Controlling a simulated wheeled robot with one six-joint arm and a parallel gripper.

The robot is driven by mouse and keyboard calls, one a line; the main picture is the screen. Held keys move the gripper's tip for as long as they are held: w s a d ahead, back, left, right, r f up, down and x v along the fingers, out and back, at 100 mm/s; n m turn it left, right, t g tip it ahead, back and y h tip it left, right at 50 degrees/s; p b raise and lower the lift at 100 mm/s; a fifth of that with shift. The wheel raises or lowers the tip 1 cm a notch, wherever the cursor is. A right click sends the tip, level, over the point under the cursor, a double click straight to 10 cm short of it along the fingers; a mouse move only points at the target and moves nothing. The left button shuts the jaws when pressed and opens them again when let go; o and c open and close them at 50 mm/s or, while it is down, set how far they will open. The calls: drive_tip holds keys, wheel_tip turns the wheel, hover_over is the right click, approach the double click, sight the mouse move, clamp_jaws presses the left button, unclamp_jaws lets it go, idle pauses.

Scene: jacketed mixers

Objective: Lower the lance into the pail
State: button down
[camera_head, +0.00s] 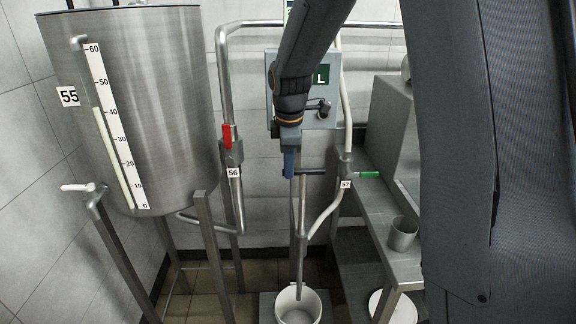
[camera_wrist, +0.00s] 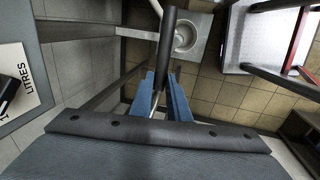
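The lance (camera_head: 302,205) is a thin upright metal rod with a short crossbar near its top and a pale hose joined partway down. My gripper (camera_head: 289,165) has blue fingers at the lance's upper part. In the wrist view, the fingers of my gripper (camera_wrist: 163,85) close from both sides on a dark bar (camera_wrist: 167,45) that looks like part of the lance. The white pail (camera_head: 313,303) stands low down below the lance, and it also shows in the wrist view (camera_wrist: 185,36). The lance's lower end overlaps the pail's mouth; I cannot tell whether it is below the rim.
A steel tank (camera_head: 165,90) with a level gauge stands left. Pipes carry a red-handled valve (camera_head: 228,137) and a green-handled valve (camera_head: 368,175). A wall box (camera_head: 322,105) is behind my arm. A bench (camera_head: 360,190) bears a grey cup (camera_head: 402,233) on the right.

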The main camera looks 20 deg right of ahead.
wheel_tip(320, 180, down, 16)
drive_tip(key=b, duration=0.5)
drive_tip(key=shift+f, duration=0.25)
drive_tip(key=shift+s, duration=0.1)
drive_tip(key=c, duration=1.7)
unclamp_jaws()
drive_tip(key=shift+f, duration=0.1)
drive_tip(key=shift+c, duration=0.2)
drive_tip(key=shift+o, duration=0.3)
drive_tip(key=shift+r, duration=0.2)
wheel_tip(320, 180, up, 7)
drive_tip(key=s+b, duration=0.1)
drive_tip(key=shift+s+a+r, duration=0.15)
drive_tip(key=shift+a+r, duration=0.05)
